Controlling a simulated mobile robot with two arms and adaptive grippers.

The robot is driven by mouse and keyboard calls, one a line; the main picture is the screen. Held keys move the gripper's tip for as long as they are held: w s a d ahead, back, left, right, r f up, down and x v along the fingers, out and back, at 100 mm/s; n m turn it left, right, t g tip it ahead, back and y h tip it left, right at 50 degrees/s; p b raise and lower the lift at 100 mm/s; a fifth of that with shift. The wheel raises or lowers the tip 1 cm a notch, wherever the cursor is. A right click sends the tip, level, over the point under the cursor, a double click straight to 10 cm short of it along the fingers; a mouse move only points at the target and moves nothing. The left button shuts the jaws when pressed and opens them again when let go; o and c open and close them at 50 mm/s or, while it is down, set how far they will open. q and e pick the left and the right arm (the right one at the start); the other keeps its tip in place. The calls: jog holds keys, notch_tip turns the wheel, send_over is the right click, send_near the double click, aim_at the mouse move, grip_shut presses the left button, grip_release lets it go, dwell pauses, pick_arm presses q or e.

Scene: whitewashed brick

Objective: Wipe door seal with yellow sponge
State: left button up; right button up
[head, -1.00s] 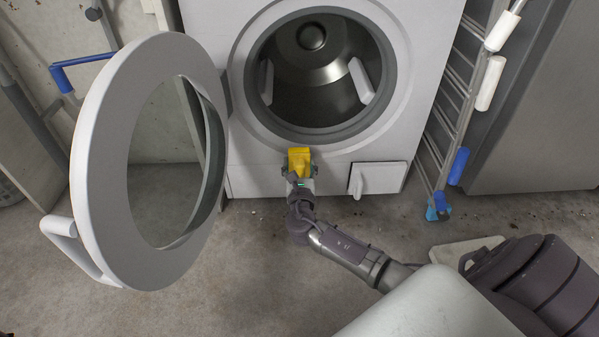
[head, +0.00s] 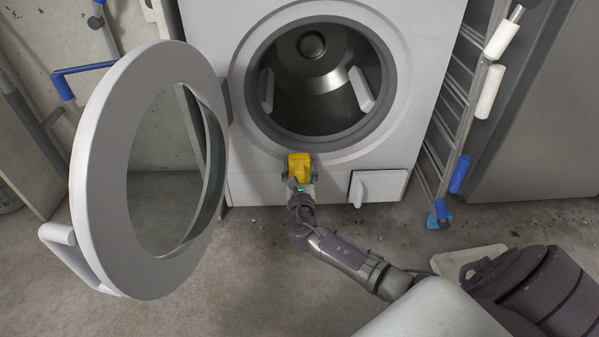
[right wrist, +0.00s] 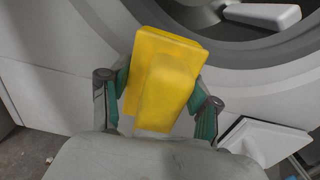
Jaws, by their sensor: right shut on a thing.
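The yellow sponge (head: 299,164) is held upright between the fingers of my right gripper (head: 299,178). In the right wrist view the sponge (right wrist: 163,80) sits between the two green-padded fingers (right wrist: 160,105). The washing machine's round opening with its dark grey door seal (head: 376,128) is just above the sponge in the head view. The sponge's top is near the lower edge of the ring; I cannot tell whether it touches. The round door (head: 95,200) stands wide open to the left. My left gripper is not in view.
A small flap (head: 378,187) sits low on the machine's front, right of my gripper. A drying rack (head: 462,120) with blue and white parts stands to the right. Blue-handled poles (head: 65,85) lean at the left wall. The floor (head: 260,270) in front is mostly clear.

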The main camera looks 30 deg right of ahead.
aim_at(313, 159)
jog(key=shift+w+d, duration=0.4)
jog(key=shift+w, duration=0.2)
jog(key=shift+s+d+p, duration=0.25)
jog(key=shift+s+d, duration=0.3)
jog(key=shift+d, duration=0.2)
jog(key=shift+s+d+p, duration=0.2)
jog(key=shift+s+d, duration=0.35)
jog(key=shift+d, duration=0.4)
jog(key=shift+w+a, duration=0.55)
jog(key=shift+a, duration=0.1)
jog(key=shift+w+a+r, duration=0.15)
jog(key=shift+w+a, duration=0.6)
jog(key=shift+a, duration=0.25)
jog(key=shift+c, duration=1.1)
